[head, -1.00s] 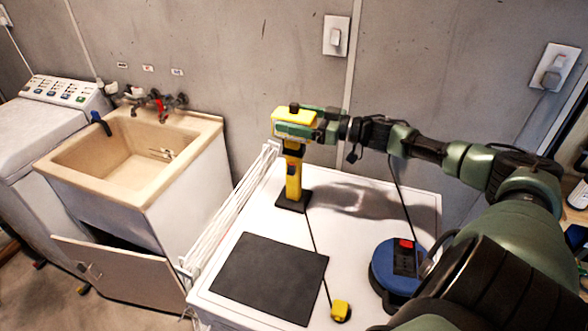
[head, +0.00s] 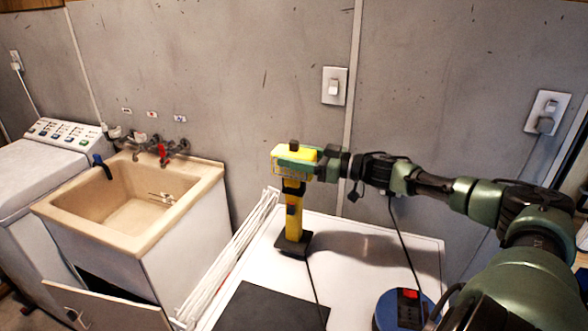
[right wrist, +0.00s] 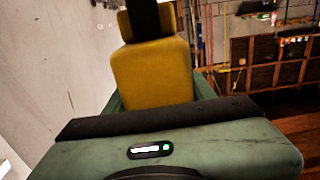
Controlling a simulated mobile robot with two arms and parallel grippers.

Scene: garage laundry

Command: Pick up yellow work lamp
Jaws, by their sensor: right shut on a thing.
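The yellow work lamp (head: 294,214) is upright above the white work surface (head: 350,225), with its square black base at the bottom. I cannot tell for certain whether the base is clear of the surface. My right gripper (head: 297,163) reaches in from the right and is shut on the lamp's yellow head. In the right wrist view, the yellow lamp body (right wrist: 152,75) fills the space between the green jaws of my right gripper (right wrist: 155,100). A thin black cord runs down from the base. My left gripper is not in view.
A dark mat (head: 262,310) lies at the front of the surface. A blue cord reel (head: 390,312) with a red switch is at the right. White rails (head: 232,262) line the left edge, beside a beige sink (head: 140,240). The concrete wall stands behind.

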